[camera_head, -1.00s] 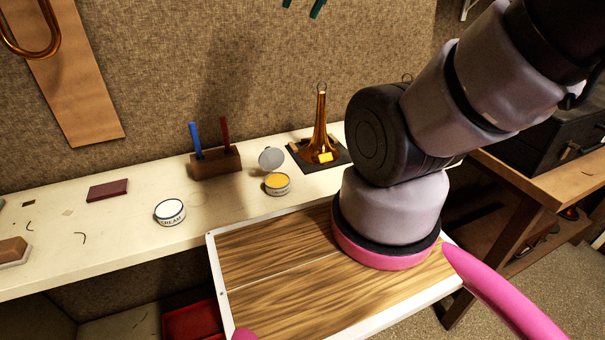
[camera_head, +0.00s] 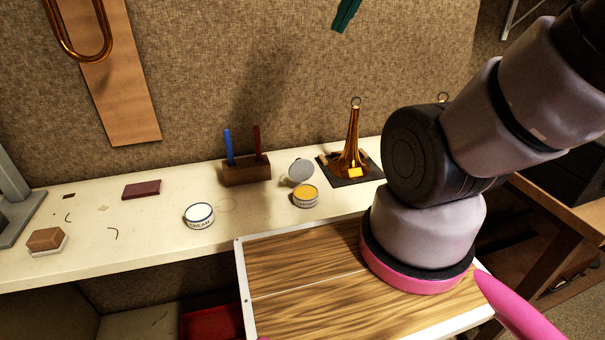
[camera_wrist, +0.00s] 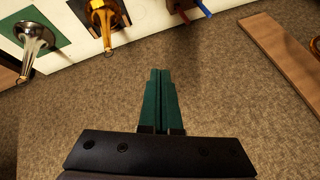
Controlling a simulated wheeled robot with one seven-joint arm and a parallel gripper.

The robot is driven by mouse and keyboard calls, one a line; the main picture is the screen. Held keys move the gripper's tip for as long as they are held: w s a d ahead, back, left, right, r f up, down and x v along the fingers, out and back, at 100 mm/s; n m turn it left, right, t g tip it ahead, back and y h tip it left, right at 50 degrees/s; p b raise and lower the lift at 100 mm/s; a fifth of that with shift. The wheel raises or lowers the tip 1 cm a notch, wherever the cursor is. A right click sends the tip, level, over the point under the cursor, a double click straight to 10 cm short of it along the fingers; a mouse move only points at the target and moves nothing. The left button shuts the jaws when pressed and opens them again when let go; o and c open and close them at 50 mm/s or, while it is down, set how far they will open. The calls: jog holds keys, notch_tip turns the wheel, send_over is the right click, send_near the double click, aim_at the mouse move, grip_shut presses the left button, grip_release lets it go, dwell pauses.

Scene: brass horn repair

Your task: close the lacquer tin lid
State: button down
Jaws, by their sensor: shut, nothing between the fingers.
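The open tin (camera_head: 305,197) with amber contents stands on the cream bench, and its round grey lid (camera_head: 300,172) is tipped up behind it. Its label is too small to read. My gripper (camera_head: 346,14) shows at the top of the head view, high above the bench in front of the fabric wall and well apart from the tin. In the wrist view its green fingers (camera_wrist: 158,98) are together with nothing between them. The tin cannot be made out in the wrist view.
A white cream tin (camera_head: 199,216) stands left of the open tin. A wooden holder (camera_head: 246,170) with blue and red tools is behind. A brass horn bell (camera_head: 350,150) stands on a dark mat to the right. A wood-topped surface (camera_head: 300,280) lies in front.

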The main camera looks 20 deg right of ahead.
jog(key=w+a+f+n+g, duration=0.25)
jog(key=w+f+g, duration=0.25)
jog(key=w+f, duration=0.4)
jog(key=n+g+h, duration=0.1)
jog(key=g+h, duration=0.1)
jog(key=g, duration=0.3)
send_near(300, 168)
jog(key=w+r, duration=0.2)
jog(key=w, duration=0.3)
jog(key=x, duration=0.9)
jog(key=shift+d+f, duration=0.25)
jog(key=shift+f, duration=0.1)
